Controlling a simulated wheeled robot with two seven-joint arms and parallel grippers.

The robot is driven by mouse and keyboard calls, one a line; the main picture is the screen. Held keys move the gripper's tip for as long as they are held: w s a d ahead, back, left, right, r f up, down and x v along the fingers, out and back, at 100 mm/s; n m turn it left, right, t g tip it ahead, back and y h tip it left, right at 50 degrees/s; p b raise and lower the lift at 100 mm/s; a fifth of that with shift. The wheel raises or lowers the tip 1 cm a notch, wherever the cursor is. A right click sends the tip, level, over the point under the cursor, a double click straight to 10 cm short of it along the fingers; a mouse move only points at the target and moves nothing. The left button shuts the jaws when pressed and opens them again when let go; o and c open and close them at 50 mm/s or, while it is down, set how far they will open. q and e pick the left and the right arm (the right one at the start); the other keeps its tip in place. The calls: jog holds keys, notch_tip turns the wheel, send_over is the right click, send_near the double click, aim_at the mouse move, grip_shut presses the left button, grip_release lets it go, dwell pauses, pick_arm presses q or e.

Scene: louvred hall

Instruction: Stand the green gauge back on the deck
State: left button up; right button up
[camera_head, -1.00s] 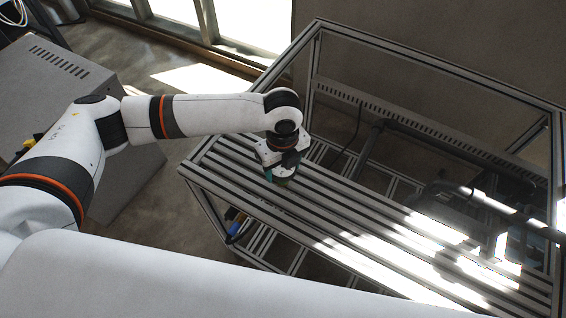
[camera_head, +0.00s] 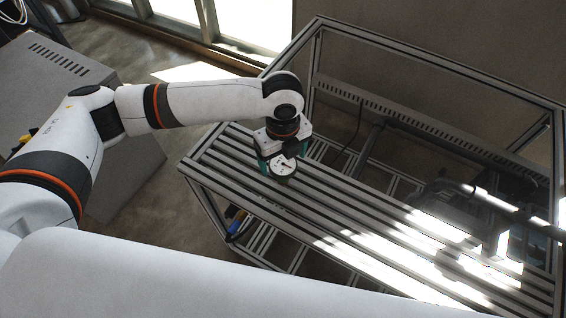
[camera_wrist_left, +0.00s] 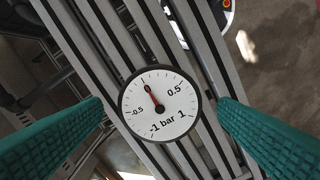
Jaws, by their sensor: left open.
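The gauge (camera_head: 284,167) is on the slatted deck (camera_head: 340,212) of the metal frame, below my left gripper (camera_head: 281,160). In the left wrist view its round white dial (camera_wrist_left: 171,117) has a black rim, a red needle and "bar" markings, and faces the camera. No green shows on the gauge; its body below the dial is hidden. My left gripper's teal fingers are open, one on each side of the dial, with a narrow gap at both sides in the wrist view. My right gripper is not in view.
Frame posts and rails (camera_head: 440,66) rise behind the deck, with dark pipes (camera_head: 369,150) at the back right. A grey vented cabinet (camera_head: 45,95) stands at the left. The deck right of the gauge is bare, with bright sunlight patches.

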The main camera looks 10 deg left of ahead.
aim_at(283, 164)
pick_arm(q)
notch_tip(283, 164, up, 9)
jog(key=b, duration=0.1)
jog(key=shift+b, duration=0.4)
